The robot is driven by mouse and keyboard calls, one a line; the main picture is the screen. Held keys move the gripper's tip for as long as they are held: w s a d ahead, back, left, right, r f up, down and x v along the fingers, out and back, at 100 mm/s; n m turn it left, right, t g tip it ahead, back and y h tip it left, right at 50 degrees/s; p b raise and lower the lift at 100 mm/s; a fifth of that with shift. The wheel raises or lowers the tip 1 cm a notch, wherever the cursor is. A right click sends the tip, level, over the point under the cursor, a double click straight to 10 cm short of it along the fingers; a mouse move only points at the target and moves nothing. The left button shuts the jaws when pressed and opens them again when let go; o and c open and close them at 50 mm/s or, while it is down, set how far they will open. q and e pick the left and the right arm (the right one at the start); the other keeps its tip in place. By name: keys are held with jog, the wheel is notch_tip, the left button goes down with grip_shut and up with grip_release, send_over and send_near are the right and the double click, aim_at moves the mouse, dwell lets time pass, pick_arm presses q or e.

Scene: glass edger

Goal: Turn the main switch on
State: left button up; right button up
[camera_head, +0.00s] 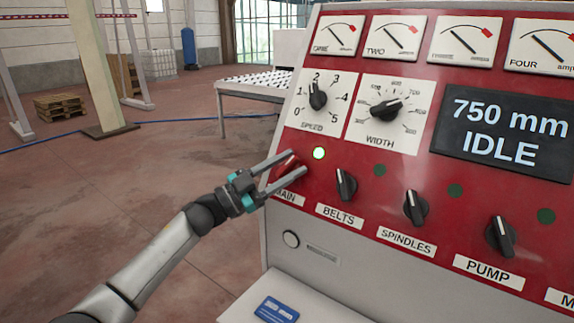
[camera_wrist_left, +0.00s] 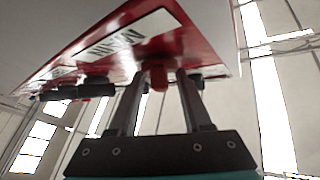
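The main switch (camera_head: 291,164) is a red knob at the left end of the lower row on the red panel, above a partly covered label ending in "AIN". A green lamp (camera_head: 319,153) above it is lit. My left gripper (camera_head: 292,162) is open, with its two fingers on either side of the knob. In the left wrist view the red knob (camera_wrist_left: 158,79) shows between the spread fingertips (camera_wrist_left: 160,78), with a gap visible on its right. I cannot tell whether the left finger touches it. My right gripper is not in view.
Black BELTS (camera_head: 345,185), SPINDLES (camera_head: 415,207) and PUMP (camera_head: 499,236) knobs sit to the right, under dark green lamps. SPEED and WIDTH dials are above. The display (camera_head: 505,133) reads "750 mm IDLE". A blue card (camera_head: 276,310) lies on the ledge below.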

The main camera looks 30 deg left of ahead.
pick_arm(q)
jog(key=shift+r, duration=0.1)
jog(key=b+v, duration=0.2)
jog(key=v, duration=1.3)
jog(key=shift+f, duration=0.2)
jog(key=shift+a, duration=0.1)
